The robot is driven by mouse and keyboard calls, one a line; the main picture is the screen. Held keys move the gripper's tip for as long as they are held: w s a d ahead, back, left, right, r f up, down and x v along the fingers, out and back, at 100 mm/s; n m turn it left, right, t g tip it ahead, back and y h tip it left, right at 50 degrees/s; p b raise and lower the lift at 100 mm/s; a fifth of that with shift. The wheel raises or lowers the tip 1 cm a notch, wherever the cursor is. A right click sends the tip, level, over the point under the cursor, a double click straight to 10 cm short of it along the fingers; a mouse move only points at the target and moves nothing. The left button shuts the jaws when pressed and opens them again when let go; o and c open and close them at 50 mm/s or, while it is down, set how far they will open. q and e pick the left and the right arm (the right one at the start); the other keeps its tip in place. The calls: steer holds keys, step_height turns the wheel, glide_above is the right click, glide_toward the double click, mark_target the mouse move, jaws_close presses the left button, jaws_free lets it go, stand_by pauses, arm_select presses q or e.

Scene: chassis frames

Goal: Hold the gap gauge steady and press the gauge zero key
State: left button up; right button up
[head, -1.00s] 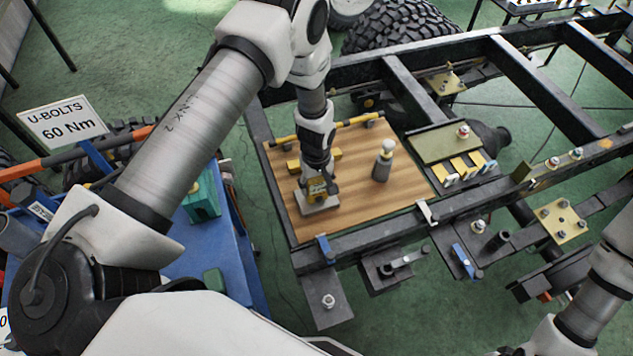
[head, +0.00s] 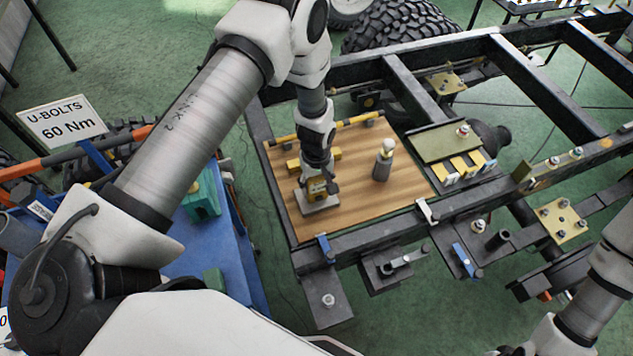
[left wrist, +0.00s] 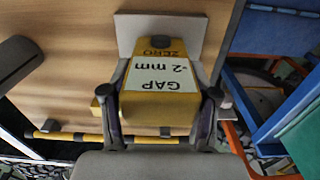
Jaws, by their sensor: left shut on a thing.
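The yellow gap gauge (head: 318,187) stands on a pale grey base plate on the wooden board (head: 410,185). In the left wrist view the gauge (left wrist: 160,105) shows a white label reading "GAP -2 mm". Its dark zero key (left wrist: 160,41) is beside the word "ZERO", and nothing covers it. My left gripper (head: 317,176) comes down from above and is shut on the gauge. In the left wrist view its two fingers (left wrist: 158,110) lie along both sides of the yellow body. My right arm shows at the lower right, but its gripper is out of view.
A grey bottle-shaped item with a pale top (head: 384,160) stands on the board right of the gauge. A yellow bar (head: 350,126) lies along the board's back. A tray with yellow tags (head: 455,155) sits further right. Dark chassis rails (head: 400,228) surround the board.

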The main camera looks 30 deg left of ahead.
jaws_close()
stand_by(1.0)
